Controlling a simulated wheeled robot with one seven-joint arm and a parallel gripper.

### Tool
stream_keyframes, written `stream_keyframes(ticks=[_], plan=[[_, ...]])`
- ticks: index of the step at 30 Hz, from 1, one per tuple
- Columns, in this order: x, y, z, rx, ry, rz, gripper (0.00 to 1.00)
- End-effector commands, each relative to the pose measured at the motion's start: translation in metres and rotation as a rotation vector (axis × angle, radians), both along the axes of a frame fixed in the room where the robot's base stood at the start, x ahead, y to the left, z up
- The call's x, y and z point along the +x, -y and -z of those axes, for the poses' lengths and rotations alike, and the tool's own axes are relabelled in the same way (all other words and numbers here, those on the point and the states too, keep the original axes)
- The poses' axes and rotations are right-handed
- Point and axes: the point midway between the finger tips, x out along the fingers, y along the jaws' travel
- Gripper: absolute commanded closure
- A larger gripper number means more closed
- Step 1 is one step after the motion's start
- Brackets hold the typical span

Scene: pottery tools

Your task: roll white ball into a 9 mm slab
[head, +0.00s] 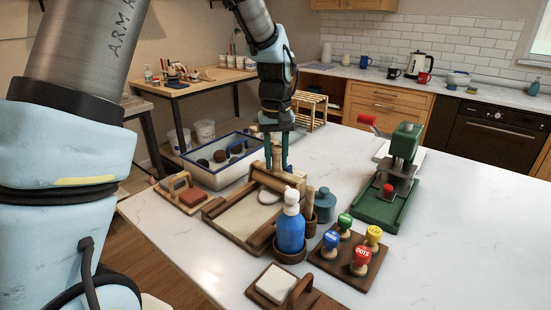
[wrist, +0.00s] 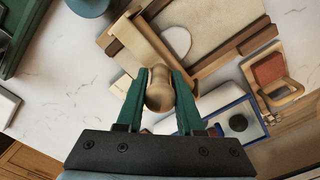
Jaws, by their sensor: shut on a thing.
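The white clay (head: 268,196) lies on the board (head: 239,222) as a flat, roundish piece; it also shows in the wrist view (wrist: 178,40). The board has a pale surface and raised wooden side rails. A wooden rolling pin (head: 263,179) lies across the far end of the board, beyond the clay.
A blue bottle (head: 290,232) and a tool pot (head: 308,220) stand close to the board's right side. A stamp rack (head: 330,268) and green press (head: 378,205) are further right. A white, blue-rimmed tub (head: 215,178) is behind the board. The table's right side is clear.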

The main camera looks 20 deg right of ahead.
Motion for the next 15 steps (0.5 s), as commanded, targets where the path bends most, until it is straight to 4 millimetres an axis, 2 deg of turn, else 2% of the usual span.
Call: stream_keyframes(ticks=[1, 15], plan=[[-0.002, -0.002, 0.005, 0.007, -0.007, 0.000, 1.00], [-0.011, -0.018, 0.001, 0.008, -0.008, -0.001, 1.00]])
